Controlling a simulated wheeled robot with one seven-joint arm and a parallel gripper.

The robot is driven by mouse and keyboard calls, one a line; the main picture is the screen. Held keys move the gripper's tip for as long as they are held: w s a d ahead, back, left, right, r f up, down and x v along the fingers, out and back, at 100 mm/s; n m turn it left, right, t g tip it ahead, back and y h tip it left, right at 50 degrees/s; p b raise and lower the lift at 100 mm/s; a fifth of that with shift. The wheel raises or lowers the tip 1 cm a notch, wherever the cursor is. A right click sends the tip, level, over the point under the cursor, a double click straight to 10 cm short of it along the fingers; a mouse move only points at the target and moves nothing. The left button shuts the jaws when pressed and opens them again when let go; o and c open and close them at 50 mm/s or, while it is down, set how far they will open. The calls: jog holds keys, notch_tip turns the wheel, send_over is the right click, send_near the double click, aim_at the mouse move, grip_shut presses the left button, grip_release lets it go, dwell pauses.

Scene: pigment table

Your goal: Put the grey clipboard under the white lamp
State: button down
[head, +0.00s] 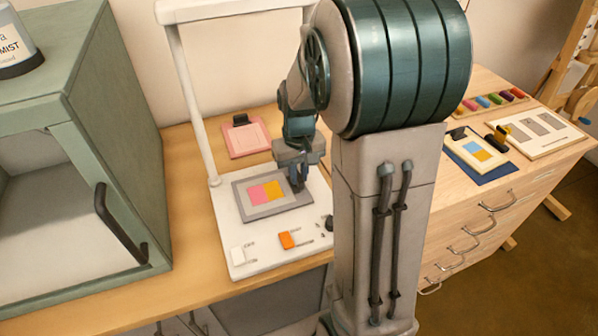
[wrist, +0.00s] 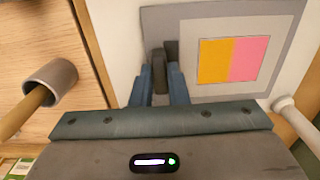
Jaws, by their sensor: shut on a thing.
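The grey clipboard (head: 290,207) carries a sheet with a pink and a yellow square. It is over the white base board of the white lamp (head: 192,100), under its top bar. It looks flat, but I cannot tell whether it touches the board. My gripper (head: 298,184) is at its far right edge. In the wrist view, my gripper (wrist: 163,80) is shut on the dark clip of the clipboard (wrist: 275,28). The clip is partly hidden by the fingers.
A pink clipboard (head: 246,139) lies behind the base board. A white switch (head: 238,256) and an orange switch (head: 286,240) are at the board's front. A green cabinet (head: 120,150) stands left. A yellow-edged clipboard (head: 474,151) lies on a blue mat at right.

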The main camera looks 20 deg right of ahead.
jog(key=c, duration=1.8)
grip_release()
jog(key=shift+f, duration=0.2)
jog(key=o, duration=0.4)
jog(key=shift+r, duration=0.1)
notch_tip(320, 180, up, 12)
jog(key=s+a+f+t, duration=0.1)
jog(key=s+a, duration=0.1)
jog(key=s, duration=0.5)
jog(key=s+a+f+t, duration=0.2)
jog(key=s+a, duration=0.1)
jog(key=s, duration=0.5)
